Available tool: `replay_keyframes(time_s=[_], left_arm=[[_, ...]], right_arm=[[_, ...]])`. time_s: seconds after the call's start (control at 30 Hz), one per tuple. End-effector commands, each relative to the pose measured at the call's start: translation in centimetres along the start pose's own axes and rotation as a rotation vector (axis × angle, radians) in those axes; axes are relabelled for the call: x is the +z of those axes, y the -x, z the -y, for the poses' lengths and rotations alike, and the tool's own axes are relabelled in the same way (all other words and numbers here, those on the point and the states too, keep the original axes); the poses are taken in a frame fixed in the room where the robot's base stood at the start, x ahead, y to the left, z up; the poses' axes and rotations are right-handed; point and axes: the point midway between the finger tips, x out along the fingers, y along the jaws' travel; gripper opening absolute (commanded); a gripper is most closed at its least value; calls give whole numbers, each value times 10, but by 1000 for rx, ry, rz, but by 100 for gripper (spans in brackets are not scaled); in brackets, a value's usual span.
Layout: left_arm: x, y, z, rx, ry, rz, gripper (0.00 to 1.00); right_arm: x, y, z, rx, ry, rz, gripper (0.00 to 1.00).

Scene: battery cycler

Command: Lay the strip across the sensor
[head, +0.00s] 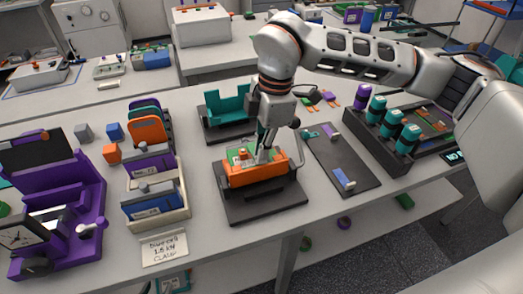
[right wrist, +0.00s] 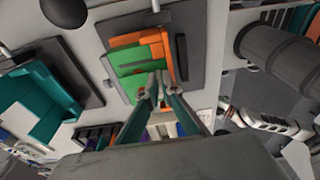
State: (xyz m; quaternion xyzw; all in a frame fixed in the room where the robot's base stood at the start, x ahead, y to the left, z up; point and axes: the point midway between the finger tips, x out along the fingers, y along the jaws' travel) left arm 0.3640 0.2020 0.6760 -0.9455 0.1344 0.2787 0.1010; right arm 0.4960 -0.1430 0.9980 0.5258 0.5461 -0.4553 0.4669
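My right gripper (head: 262,154) points down into the orange fixture (head: 252,176) on a dark base plate in the head view. In the right wrist view the fingertips of my right gripper (right wrist: 154,92) are close together, at the edge of a green board (right wrist: 140,62) inside the orange fixture (right wrist: 127,40). Whether they grip something thin or touch the board is too small to tell. I cannot single out the strip or the sensor with certainty; the gripper covers part of the fixture. My left gripper is not in view.
A teal cradle (head: 228,104) stands behind the fixture. A cream bin (head: 160,212) and a purple stand (head: 75,205) are on the left.

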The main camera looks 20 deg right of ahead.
Motion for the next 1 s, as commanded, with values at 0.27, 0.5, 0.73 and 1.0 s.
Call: replay_keyframes(time_s=[0.27,0.5,0.73,1.0], left_arm=[[6,-3,-1,1,0,2,34],[7,-3,-1,1,0,4,34],[8,-3,-2,1,0,6,34],[8,-3,-2,1,0,6,34]], right_arm=[[1,-5,0,-1,0,0,0],[1,-5,1,-2,0,0,0],[1,-5,1,-3,0,1,24],[1,-5,1,-4,0,0,24]])
